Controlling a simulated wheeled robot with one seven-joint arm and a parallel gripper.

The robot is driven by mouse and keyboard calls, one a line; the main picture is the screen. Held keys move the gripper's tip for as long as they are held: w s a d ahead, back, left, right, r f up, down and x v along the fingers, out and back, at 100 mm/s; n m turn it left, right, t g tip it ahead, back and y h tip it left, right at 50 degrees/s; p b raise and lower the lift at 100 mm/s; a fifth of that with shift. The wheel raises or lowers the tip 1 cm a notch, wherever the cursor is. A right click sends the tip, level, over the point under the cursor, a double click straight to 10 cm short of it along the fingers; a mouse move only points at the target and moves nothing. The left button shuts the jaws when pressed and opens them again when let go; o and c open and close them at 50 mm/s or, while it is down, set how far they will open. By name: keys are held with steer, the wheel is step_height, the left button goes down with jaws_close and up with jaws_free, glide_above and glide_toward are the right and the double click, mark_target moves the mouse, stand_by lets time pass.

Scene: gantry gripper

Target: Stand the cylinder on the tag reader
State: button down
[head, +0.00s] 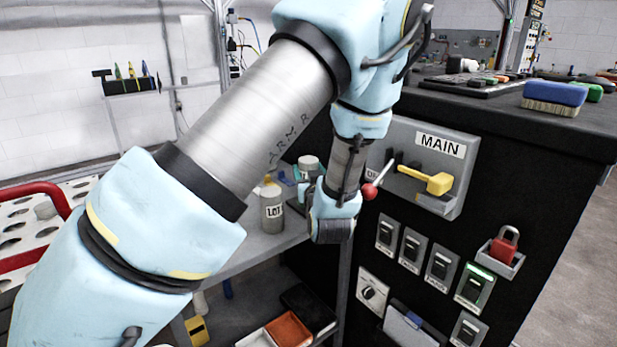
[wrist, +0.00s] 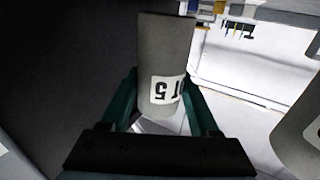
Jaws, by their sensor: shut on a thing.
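In the wrist view a plain grey cylinder (wrist: 165,48) with a white label, its print upside down in the picture, stands between the green fingers of my gripper (wrist: 160,76). The fingers close on its two sides. In the head view my wrist hangs over the right end of the grey bench, and it hides the fingers and the held cylinder. A dark flat thing (head: 296,207) shows partly behind my wrist; I cannot tell whether it is the tag reader.
A grey container marked LOT (head: 272,212) stands on the bench left of my wrist. A second labelled grey body (wrist: 302,125) is close at the wrist view's right. The black cabinet with the MAIN panel (head: 438,150) and its yellow handle (head: 438,184) are right of my wrist.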

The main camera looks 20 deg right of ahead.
steer(key=shift+f, duration=0.95)
steer(key=shift+c, duration=0.6)
jaws_free()
steer(key=shift+f, duration=0.1)
steer(key=shift+s, duration=0.15)
steer(key=b+v, duration=0.2)
steer(key=v, duration=1)
